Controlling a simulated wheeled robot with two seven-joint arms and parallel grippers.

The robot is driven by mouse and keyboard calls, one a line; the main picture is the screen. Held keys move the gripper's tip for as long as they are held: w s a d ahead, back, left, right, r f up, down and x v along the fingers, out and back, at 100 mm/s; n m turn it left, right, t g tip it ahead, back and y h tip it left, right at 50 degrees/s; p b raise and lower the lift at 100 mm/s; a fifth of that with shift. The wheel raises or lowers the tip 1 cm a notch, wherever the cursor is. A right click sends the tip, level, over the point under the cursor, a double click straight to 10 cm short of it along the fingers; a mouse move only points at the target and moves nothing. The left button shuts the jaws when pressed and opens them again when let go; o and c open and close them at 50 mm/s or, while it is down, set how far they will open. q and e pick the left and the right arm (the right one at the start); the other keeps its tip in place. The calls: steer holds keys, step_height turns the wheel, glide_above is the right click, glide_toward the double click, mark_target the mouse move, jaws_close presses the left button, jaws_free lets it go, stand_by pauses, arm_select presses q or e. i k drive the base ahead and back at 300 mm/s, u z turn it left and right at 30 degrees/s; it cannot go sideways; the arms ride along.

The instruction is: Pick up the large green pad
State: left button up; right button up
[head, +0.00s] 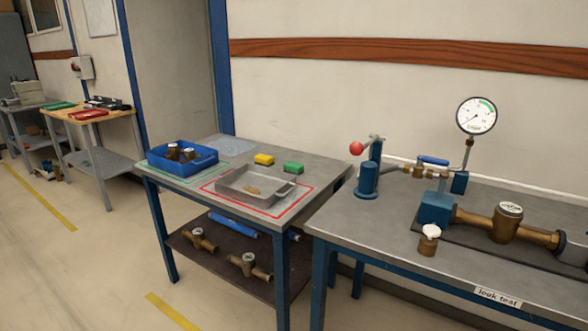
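A small green block-like pad (293,168) lies on the grey side table (325,170), near its back edge. A yellow pad (264,160) of similar shape lies just to its left, apart from it. A flat green item (57,106) also lies on a far bench at the left, too small to make out. Neither of my grippers is in view.
A grey metal tray (232,194) stands inside a red outline in front of the pads. A blue bin (160,167) with brass parts stands to the left. The leak-test bench (390,225) at right carries a red-knobbed lever pump (367,178) and a gauge (476,115).

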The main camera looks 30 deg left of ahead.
mark_target(292, 167)
steer(key=u, duration=0.4)
steer(key=k, duration=0.5)
steer(key=u, duration=1.35)
steer(key=i, duration=1.85)
steer(key=z, duration=0.75)
